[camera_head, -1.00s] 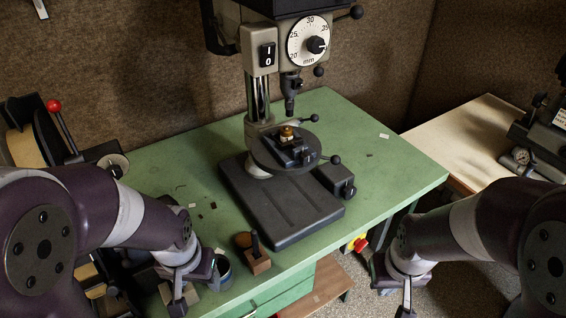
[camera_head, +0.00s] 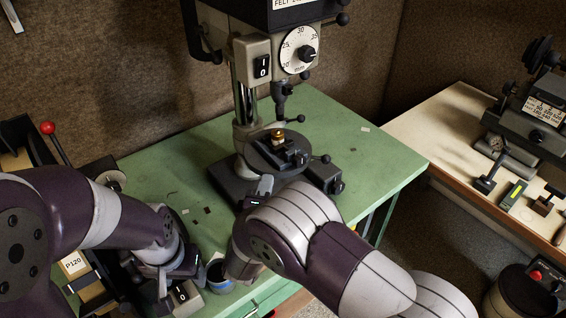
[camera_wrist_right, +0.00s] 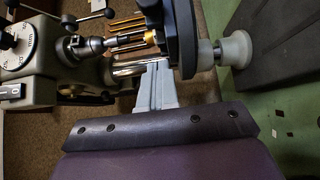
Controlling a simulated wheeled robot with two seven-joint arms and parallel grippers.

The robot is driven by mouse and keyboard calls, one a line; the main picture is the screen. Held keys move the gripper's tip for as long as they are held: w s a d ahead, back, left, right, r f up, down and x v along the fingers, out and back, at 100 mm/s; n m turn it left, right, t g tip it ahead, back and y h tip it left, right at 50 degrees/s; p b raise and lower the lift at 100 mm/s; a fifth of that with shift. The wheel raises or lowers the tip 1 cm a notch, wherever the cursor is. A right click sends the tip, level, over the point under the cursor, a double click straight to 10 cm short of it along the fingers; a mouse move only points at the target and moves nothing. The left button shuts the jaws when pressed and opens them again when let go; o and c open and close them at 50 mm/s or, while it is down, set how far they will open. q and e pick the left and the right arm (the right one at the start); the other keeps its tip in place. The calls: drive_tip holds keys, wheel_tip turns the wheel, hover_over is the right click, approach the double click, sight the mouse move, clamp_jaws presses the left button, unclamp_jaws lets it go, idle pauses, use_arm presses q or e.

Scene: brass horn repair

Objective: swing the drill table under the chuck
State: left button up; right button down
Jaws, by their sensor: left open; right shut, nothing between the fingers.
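The drill press chuck (camera_head: 281,95) points down above the round dark drill table (camera_head: 258,160). A small vise (camera_head: 290,157) and a brass piece (camera_head: 278,134) sit on the table. The brass piece appears roughly below the chuck; exact alignment is unclear. My right gripper (camera_wrist_right: 155,68) is shut and empty, close beside the table; contact is unclear. My left gripper (camera_head: 164,284) is open at the bench's front left, its fingers partly hidden.
A lever with a red knob (camera_head: 47,128) rises at left. A pale side bench (camera_head: 440,130) holds tools at right.

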sight(292, 158)
drive_tip(key=w+d+p, duration=0.2)
drive_tip(key=w, duration=0.1)
drive_tip(key=w+d, duration=0.1)
drive_tip(key=w, duration=0.1)
drive_tip(key=shift+w+r+p, duration=0.2)
drive_tip(key=shift+p, duration=0.2)
drive_tip(key=shift+w+d+f, duration=0.15)
drive_tip(key=shift+w+d, duration=0.05)
drive_tip(key=shift+d, duration=0.3)
drive_tip(key=shift+a, duration=0.15)
drive_tip(key=shift+w+d, duration=0.2)
drive_tip(key=shift+d, duration=0.35)
drive_tip(key=shift+w+d, duration=0.2)
drive_tip(key=shift+d, duration=0.3)
